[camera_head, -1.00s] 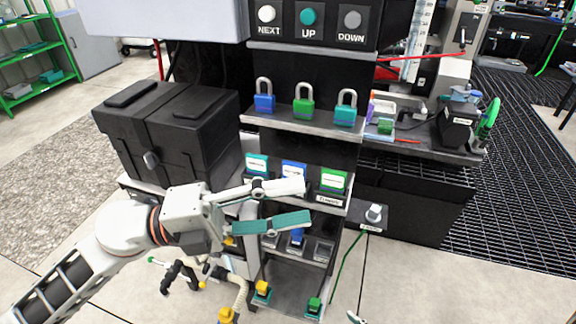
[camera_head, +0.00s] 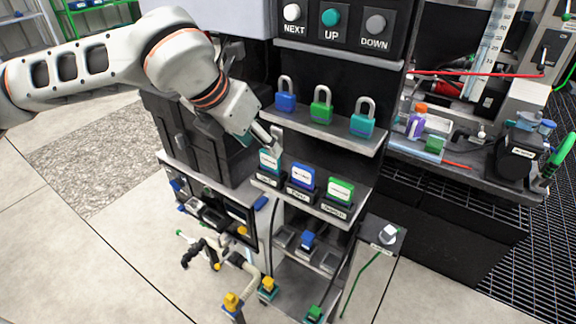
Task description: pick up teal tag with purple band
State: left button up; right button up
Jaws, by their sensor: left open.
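The teal tag (camera_head: 269,161) with a white label stands upright in the left holder of the middle shelf. A purple band on it is too small to make out. A blue tag (camera_head: 302,175) and a green tag (camera_head: 340,191) stand to its right. My left gripper (camera_head: 271,145) reaches in from the upper left, pointing down right, with its fingers just above and behind the teal tag. It is open. Whether a finger touches the tag I cannot tell, and part of the far finger is hidden. My right gripper is not in view.
Blue, green and teal padlocks (camera_head: 322,106) stand on the shelf above, close to the right of my gripper. A black case (camera_head: 205,150) lies behind and below my left arm. A panel with NEXT, UP and DOWN buttons (camera_head: 331,17) is above.

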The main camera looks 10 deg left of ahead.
aim_at(270, 166)
pick_arm(q)
jog(key=x, duration=0.7)
jog(key=shift+w+a+f, duration=0.1)
jog(key=shift+w+f, duration=0.15)
jog(key=shift+w, duration=0.05)
jog(key=c, duration=0.8)
